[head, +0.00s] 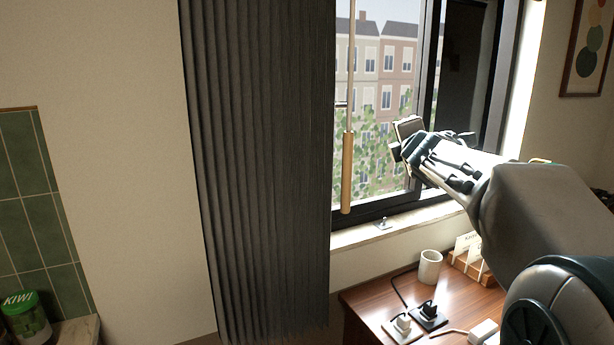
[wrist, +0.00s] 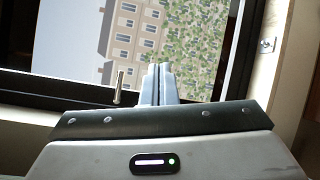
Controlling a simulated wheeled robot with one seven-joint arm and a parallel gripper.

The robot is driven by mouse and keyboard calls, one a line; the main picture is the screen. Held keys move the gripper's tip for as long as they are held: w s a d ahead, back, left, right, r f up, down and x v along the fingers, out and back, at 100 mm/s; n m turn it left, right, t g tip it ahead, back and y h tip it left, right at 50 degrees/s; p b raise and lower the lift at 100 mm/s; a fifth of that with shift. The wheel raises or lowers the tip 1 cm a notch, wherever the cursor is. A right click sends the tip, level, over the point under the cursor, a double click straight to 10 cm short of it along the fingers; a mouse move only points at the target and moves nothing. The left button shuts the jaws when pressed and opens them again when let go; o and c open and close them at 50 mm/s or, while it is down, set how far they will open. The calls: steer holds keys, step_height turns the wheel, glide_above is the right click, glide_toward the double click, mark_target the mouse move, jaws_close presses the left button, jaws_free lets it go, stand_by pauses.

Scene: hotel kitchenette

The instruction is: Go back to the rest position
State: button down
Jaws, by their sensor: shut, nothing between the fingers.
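My gripper (head: 408,140) is raised in front of the window at the right of the head view, at the end of my arm, which comes in from the right edge. In the wrist view my gripper (wrist: 158,70) shows two pale fingers pressed together with nothing between them. The fingers point towards the window pane (wrist: 195,40). In the head view the gripper appears to the right of a hanging wand with a wooden handle (head: 347,172), apart from it. The exact fingertips are hard to make out in the head view.
A dark pleated curtain (head: 258,170) hangs left of the window. Below, a wooden desk (head: 375,297) holds a white mug (head: 430,267), a card holder (head: 468,262) and plugs with cables. A metal fitting (head: 382,224) sits on the sill. A KIWI jar (head: 26,316) stands lower left.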

steer(key=s+a+f+m+g+p, duration=0.2)
steer(key=s+f+m+g, duration=0.5)
steer(key=s, duration=1)
steer(key=s+a+f+m+g+y+p, duration=0.1)
steer(key=s+a+f+m+g+p, duration=0.2)
steer(key=s+f+m, duration=1.1)
steer(key=s+a+f+g, duration=0.2)
steer(key=s+f+g, duration=0.2)
steer(key=f, duration=0.1)
steer(key=shift+s, duration=0.3)
